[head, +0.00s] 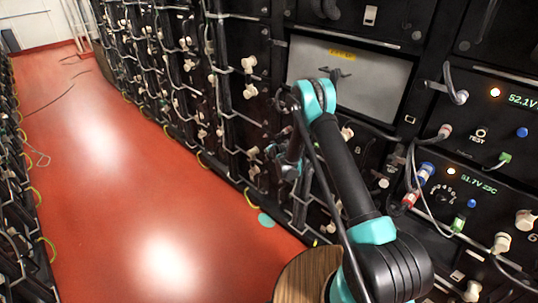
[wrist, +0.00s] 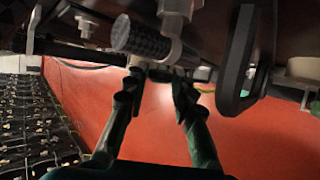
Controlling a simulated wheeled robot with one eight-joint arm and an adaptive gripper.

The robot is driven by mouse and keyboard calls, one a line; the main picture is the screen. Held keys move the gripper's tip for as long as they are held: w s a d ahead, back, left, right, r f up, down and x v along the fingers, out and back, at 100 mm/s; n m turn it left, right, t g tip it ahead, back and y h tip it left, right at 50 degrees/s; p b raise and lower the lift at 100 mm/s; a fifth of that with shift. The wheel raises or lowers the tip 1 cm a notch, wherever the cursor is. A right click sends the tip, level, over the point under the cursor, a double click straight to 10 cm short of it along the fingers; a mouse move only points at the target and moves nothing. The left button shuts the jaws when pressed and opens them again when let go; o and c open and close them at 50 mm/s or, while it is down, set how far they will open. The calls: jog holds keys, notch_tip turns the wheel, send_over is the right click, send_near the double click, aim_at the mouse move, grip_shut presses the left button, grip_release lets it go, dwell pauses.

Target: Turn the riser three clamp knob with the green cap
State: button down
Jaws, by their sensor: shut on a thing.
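My gripper (wrist: 158,84) shows in the wrist view with its two dark fingers closed around a small dark knob-like part (wrist: 159,74). That part is mostly hidden by the fingertips, and I cannot make out a green cap on it. A ribbed dark cylinder (wrist: 140,35) lies just above the fingers, with a pale fitting (wrist: 173,22) beside it. In the head view my gripper (head: 285,160) is low against the rack front, below the grey panel (head: 345,78), and what it holds is hidden there. I cannot tell which riser it is at.
Racks with pale knobs (head: 249,64) and cables line the aisle. Instrument boxes with a display (head: 478,180) and cables stand at the right. A dark loop handle (wrist: 238,65) is close right of my fingers.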

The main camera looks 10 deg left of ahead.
dwell(0.3)
jog(key=c, duration=1.3)
grip_release()
jog(key=shift+o, duration=0.2)
jog(key=v, duration=0.7)
jog(key=shift+s, duration=0.2)
jog(key=shift+d, duration=0.15)
